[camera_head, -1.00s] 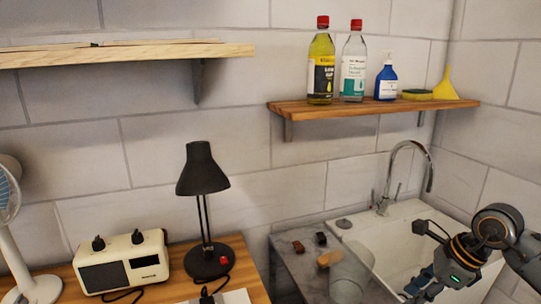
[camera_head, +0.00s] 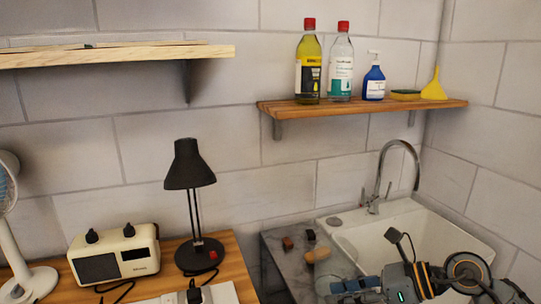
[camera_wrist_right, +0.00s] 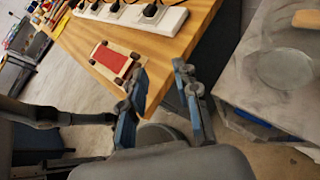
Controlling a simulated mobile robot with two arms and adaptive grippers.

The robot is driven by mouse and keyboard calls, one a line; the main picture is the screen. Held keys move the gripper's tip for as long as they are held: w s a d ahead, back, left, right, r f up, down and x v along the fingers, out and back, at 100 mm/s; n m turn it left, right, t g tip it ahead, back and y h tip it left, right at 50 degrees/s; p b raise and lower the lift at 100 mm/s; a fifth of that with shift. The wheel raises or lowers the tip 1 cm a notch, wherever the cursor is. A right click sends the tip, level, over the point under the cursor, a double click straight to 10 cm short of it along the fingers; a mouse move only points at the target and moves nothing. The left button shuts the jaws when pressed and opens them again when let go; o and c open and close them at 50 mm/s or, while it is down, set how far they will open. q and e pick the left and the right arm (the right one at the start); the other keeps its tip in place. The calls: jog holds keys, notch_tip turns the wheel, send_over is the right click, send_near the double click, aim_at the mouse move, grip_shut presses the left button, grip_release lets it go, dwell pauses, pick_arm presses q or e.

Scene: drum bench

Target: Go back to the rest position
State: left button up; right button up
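My right gripper (camera_head: 338,291) is low at the bottom edge of the head view, in front of the grey counter beside the sink. In the right wrist view, the right gripper (camera_wrist_right: 161,70) has its two fingers apart with nothing between them. Its fingertips appear close to the wooden bench edge in that view; the real distance is hard to judge. My left gripper does not show in either view.
The wooden bench (camera_head: 233,264) carries a lamp (camera_head: 189,170), a radio (camera_head: 115,255) and a power strip (camera_wrist_right: 130,14). A red-topped board (camera_wrist_right: 116,60) lies near its edge. The grey counter (camera_head: 285,245) and white sink (camera_head: 425,232) are at right. A shelf (camera_head: 365,112) holds bottles.

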jog(key=a+r+m+t+y, duration=0.35)
jog(key=r+m+t, duration=0.7)
jog(key=m, duration=0.55)
jog(key=s+d+f+m+t+h, duration=0.1)
jog(key=d+f+m+h, duration=0.5)
jog(key=f+m+h, duration=0.45)
jog(key=s+d+f+m+t+h, duration=0.1)
jog(key=d+f+m+h, duration=0.6)
jog(key=m, duration=0.6)
jog(key=s+a+f+m+g+y, duration=0.1)
jog(key=s+a+f+m+g, duration=0.15)
jog(key=s+f+g, duration=0.55)
jog(key=s+a+f+m+g+y, duration=0.1)
jog(key=s+f+m+g, duration=0.35)
jog(key=s+f, duration=0.7)
jog(key=s+f+n+g, duration=0.1)
jog(key=s+f, duration=0.2)
jog(key=f, duration=1)
jog(key=s+f+g, duration=0.1)
jog(key=s+f, duration=0.1)
jog(key=f, duration=1.1)
jog(key=s+d+f, duration=0.3)
jog(key=s+f, duration=1.1)
jog(key=s, duration=0.2)
jog(key=shift+d+g, duration=0.15)
jog(key=shift+g, duration=0.25)
